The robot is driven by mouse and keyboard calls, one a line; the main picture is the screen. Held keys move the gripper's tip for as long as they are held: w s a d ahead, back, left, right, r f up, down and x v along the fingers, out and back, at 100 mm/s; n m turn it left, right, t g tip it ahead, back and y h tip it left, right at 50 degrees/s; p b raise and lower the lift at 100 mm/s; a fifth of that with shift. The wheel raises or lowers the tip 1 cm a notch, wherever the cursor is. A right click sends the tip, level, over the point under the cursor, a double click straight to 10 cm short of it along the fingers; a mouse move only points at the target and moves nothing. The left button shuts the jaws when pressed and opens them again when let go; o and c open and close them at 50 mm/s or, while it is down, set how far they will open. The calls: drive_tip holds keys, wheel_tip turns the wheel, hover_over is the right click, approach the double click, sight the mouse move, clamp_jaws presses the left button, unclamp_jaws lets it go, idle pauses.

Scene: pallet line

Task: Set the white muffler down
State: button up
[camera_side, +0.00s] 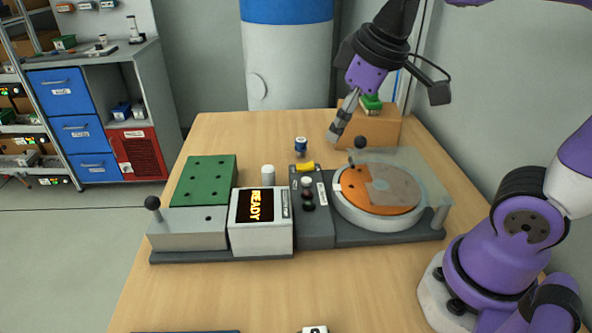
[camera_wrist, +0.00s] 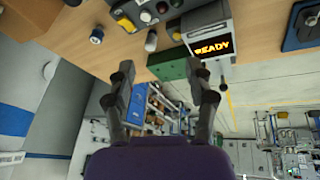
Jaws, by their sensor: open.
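A small white cylinder (camera_side: 268,175), which looks like the white muffler, stands upright behind the READY display box, beside the green block. It also shows in the wrist view (camera_wrist: 151,40). My gripper (camera_side: 336,132) is raised above the back of the table, to the right of the white cylinder and apart from it. In the wrist view, my gripper (camera_wrist: 162,80) has its two fingers wide apart with nothing between them.
A blue-and-white part (camera_side: 300,146) stands behind the button panel (camera_side: 313,215). The green block (camera_side: 205,180), READY box (camera_side: 262,222) and orange turntable (camera_side: 378,190) fill the middle. A brown box (camera_side: 372,130) stands at back right. The front table is mostly clear.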

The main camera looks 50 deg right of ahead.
drive_tip(key=s+f+m+t, duration=0.1)
drive_tip(key=s+f+m, duration=0.2)
drive_tip(key=s, duration=0.2)
drive_tip(key=shift+m, duration=0.4)
drive_tip(key=shift+s, duration=0.1)
idle(0.8)
